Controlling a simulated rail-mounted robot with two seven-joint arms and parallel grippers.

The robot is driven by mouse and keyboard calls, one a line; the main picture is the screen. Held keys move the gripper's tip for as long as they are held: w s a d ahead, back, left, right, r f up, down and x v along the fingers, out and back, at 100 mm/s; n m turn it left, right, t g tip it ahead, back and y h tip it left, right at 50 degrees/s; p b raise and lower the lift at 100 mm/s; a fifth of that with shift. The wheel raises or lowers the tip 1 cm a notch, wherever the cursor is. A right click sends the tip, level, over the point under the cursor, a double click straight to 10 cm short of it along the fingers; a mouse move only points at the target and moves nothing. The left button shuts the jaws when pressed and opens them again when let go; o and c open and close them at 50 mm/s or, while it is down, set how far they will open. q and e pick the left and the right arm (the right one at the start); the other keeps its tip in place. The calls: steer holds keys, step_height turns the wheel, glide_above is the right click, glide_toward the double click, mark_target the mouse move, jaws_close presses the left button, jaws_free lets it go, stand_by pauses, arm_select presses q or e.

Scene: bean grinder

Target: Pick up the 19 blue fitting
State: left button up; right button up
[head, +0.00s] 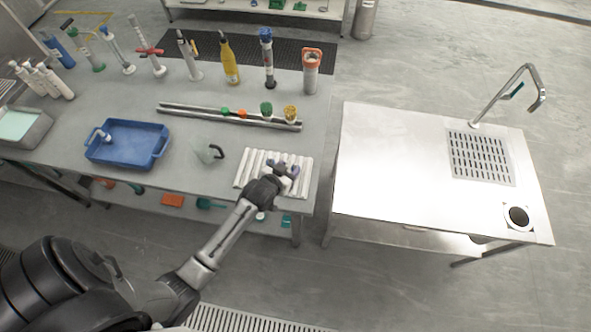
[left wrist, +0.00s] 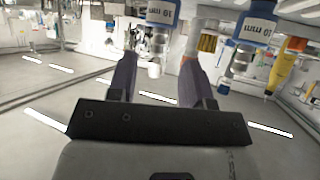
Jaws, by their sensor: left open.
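My left gripper (head: 282,172) is over the white ribbed rack (head: 248,182) at the table's right end. In the left wrist view its two dark fingers (left wrist: 160,68) are spread apart, with nothing clearly held between them. A blue fitting (left wrist: 162,12) with a size marking shows beyond the fingers at the top. A second blue fitting (left wrist: 256,27) with a similar marking is to its right. The markings are upside down and I cannot tell the sizes surely. My right gripper is not in view.
A blue tray (head: 127,158) holds a small white-and-blue piece. A metal rail (head: 190,111) with green and yellow pieces lies behind. Several tall tools, including a yellow bottle (head: 229,62), line the back. A sink table (head: 385,160) stands right.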

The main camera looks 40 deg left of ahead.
arm_select(q)
steer(key=shift+r+x, duration=0.15)
steer(key=shift+x, duration=1.45)
steer(key=shift+r+x, duration=0.15)
steer(key=shift+x, duration=1.5)
steer(key=shift+w, duration=0.15)
jaws_close()
